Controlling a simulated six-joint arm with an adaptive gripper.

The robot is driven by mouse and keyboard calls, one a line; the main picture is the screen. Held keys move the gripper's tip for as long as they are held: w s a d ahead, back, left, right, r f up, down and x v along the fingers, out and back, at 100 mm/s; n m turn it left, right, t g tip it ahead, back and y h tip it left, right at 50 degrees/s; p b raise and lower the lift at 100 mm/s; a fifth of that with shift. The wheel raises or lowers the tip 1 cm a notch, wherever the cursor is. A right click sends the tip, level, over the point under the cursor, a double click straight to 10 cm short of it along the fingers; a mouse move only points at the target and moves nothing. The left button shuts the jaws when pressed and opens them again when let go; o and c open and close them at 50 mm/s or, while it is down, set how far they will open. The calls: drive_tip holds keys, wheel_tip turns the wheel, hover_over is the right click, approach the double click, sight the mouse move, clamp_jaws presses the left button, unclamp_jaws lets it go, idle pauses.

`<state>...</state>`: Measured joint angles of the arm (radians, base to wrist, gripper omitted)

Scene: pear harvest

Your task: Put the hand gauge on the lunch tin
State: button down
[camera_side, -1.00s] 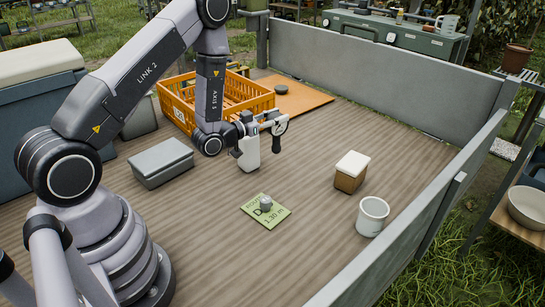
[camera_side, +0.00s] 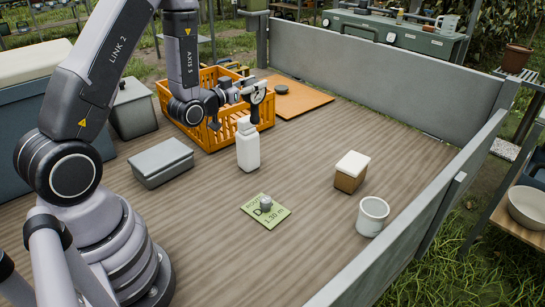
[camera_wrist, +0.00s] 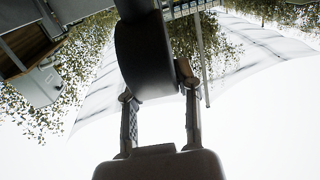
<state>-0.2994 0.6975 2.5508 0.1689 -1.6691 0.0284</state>
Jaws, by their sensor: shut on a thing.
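My gripper (camera_side: 243,93) is shut on the hand gauge (camera_side: 258,93), a small tool with a dark grip and a pale round part. It is held in the air in front of the orange crate, above and behind the white bottle. In the wrist view my gripper (camera_wrist: 157,90) has its two fingers on either side of a dark rounded part of the hand gauge (camera_wrist: 145,55). The lunch tin (camera_side: 161,163) looks to be the grey lidded box on the deck, left of the bottle. Its lid is shut and its top is bare. My gripper is apart from it, farther back and right.
The white bottle (camera_side: 247,148) stands between the lunch tin and a green card (camera_side: 279,216) with a small grey knob. An orange crate (camera_side: 177,108) is behind. Grey side walls (camera_side: 400,80) bound the deck.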

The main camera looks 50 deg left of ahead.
drive_tip(key=s+a+n+g+y, duration=0.35)
drive_tip(key=a+y, duration=0.25)
drive_tip(key=a, duration=0.2)
drive_tip(key=s+a+n+g+y, duration=0.35)
drive_tip(key=a+n+y, duration=0.2)
drive_tip(key=a, duration=0.25)
drive_tip(key=s+a+n+g+y, duration=0.2)
drive_tip(key=s+a+n+g, duration=0.25)
drive_tip(key=s, duration=0.25)
drive_tip(key=s+a+n+g+y, duration=0.2)
drive_tip(key=s+a+n+g, duration=0.1)
drive_tip(key=s+g, duration=0.3)
wheel_tip(320, 180, down, 13)
drive_tip(key=shift+d, duration=0.25)
drive_tip(key=shift+f, duration=0.15)
drive_tip(key=c, duration=0.8)
unclamp_jaws()
